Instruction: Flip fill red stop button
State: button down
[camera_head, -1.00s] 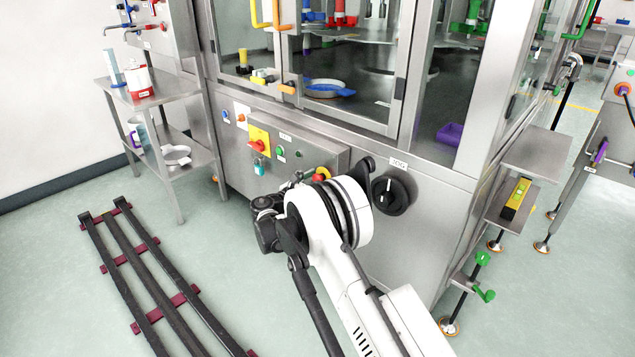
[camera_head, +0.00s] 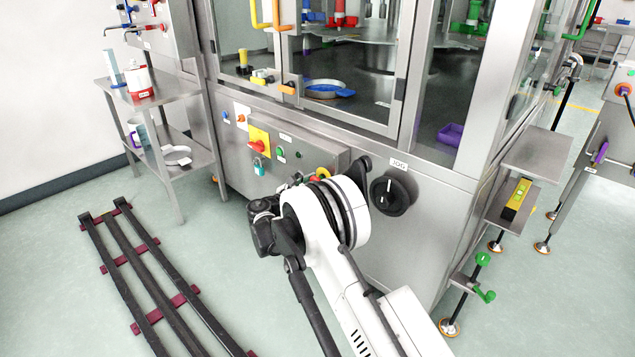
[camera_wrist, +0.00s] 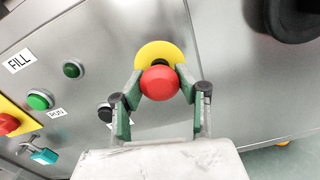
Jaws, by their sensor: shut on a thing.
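In the wrist view a red mushroom-shaped stop button (camera_wrist: 160,83) stands out from the steel panel, with a yellow round plate (camera_wrist: 160,54) behind it. My gripper (camera_wrist: 160,80) is shut on the red button, with one green-grey fingertip on each side of it. A FILL label (camera_wrist: 19,61) is on the panel to the left. In the head view my white arm covers most of the button; a bit of its red and yellow (camera_head: 322,174) shows above the arm.
Left of the button in the wrist view are a dark green button (camera_wrist: 72,69), a lit green button (camera_wrist: 40,100), a black knob (camera_wrist: 105,112) and a red switch (camera_wrist: 8,124) with a teal padlock (camera_wrist: 44,156). A large black JOG knob (camera_head: 391,195) is close to my arm's right.

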jog(key=c, duration=1.2)
grip_release()
jog(key=shift+s+a, duration=0.15)
jog(key=shift+o, duration=0.2)
jog(key=v, duration=1.2)
jog(key=shift+r, duration=0.1)
